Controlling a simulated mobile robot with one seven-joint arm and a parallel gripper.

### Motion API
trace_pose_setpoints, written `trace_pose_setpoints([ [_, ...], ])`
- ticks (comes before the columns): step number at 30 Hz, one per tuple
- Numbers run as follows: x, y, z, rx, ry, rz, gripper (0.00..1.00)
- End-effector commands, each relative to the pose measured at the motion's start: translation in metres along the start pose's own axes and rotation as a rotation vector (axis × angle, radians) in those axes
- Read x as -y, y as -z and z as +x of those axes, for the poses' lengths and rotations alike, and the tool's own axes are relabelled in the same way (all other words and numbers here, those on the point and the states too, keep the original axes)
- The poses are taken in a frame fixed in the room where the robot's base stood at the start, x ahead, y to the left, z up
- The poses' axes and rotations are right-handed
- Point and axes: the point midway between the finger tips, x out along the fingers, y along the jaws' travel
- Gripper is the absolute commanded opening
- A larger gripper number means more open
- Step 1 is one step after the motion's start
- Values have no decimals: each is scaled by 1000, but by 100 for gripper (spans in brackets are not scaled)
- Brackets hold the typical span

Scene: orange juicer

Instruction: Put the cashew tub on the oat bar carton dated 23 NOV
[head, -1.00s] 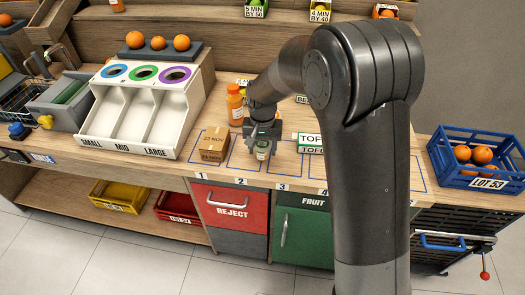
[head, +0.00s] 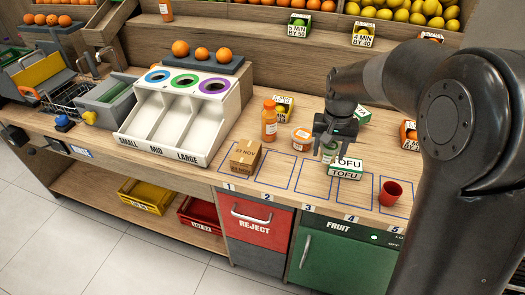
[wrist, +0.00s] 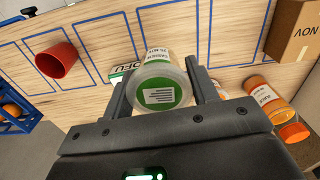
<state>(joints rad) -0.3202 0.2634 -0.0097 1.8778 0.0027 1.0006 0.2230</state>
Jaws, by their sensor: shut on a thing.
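My gripper (head: 328,142) is shut on the cashew tub (head: 329,153), a small tub with a white-and-green label. In the wrist view the tub (wrist: 160,92) sits between the two fingers, with a green-labelled round end facing the camera. In the head view the tub is partly hidden by the fingers and overlaps the tofu carton. The brown oat bar carton (head: 245,156) stands on the counter at slot 1, left of my gripper, its date reading like 23 NOV. It also shows at the upper right of the wrist view (wrist: 294,32), apart from the tub.
An orange bottle (head: 269,120) and an orange-lidded tub (head: 301,138) stand behind the slots, between carton and gripper. A tofu carton (head: 346,168) and a red cup (head: 390,193) are to the right. A white sorting chute (head: 178,112) stands left. The carton's top looks clear.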

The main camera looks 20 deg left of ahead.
Motion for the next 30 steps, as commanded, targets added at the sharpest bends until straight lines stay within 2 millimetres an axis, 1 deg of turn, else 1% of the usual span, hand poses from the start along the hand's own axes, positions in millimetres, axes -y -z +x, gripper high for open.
trace_pose_setpoints([
  [1, 16, 8, -5, -2, 1, -14, 30],
  [2, 25, 12, -8, -2, 1, -20, 30],
  [3, 38, 18, -14, -3, 1, -27, 30],
  [6, 71, 30, -25, -3, 1, -44, 30],
  [9, 100, 38, -36, -2, 1, -58, 30],
  [12, 121, 42, -43, -2, 1, -68, 30],
  [15, 134, 44, -46, -1, 0, -73, 30],
  [17, 142, 44, -44, 1, 0, -75, 30],
  [20, 160, 44, -34, 2, 0, -77, 30],
  [27, 215, 43, -1, 2, -1, -77, 30],
  [30, 233, 43, 10, 1, -1, -76, 30],
])
